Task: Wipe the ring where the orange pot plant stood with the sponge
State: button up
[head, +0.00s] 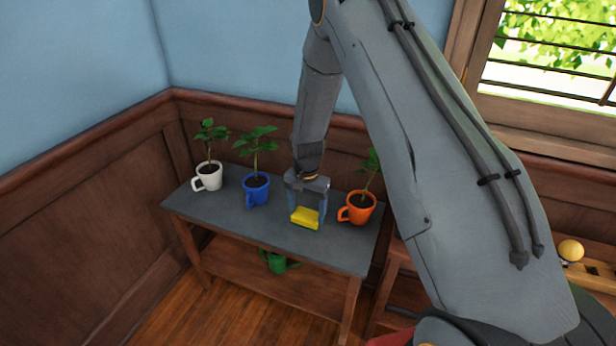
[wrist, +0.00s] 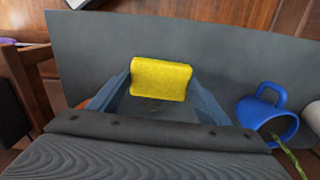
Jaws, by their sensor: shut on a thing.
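My gripper (head: 306,211) is shut on a yellow sponge (head: 304,218), low over the grey top of the plant table (head: 280,232). In the wrist view the sponge (wrist: 160,79) sits between the two blue-grey fingers (wrist: 160,88). I cannot tell whether it touches the tabletop. The orange pot plant (head: 358,209) stands just right of my gripper in the head view, its leaves partly behind my arm. A sliver of orange shows beside the left finger in the wrist view. I can make out no clear ring; the sponge and gripper hide part of the top.
A blue pot plant (head: 256,188) stands left of my gripper and a white one (head: 207,177) farther left. The blue pot (wrist: 268,118) is close at right in the wrist view. A green watering can (head: 279,263) is on the lower shelf. The table's front strip is clear.

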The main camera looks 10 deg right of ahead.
jog(key=shift+r+p, duration=0.8)
jog(key=shift+r, duration=1)
jog(key=shift+w, duration=0.1)
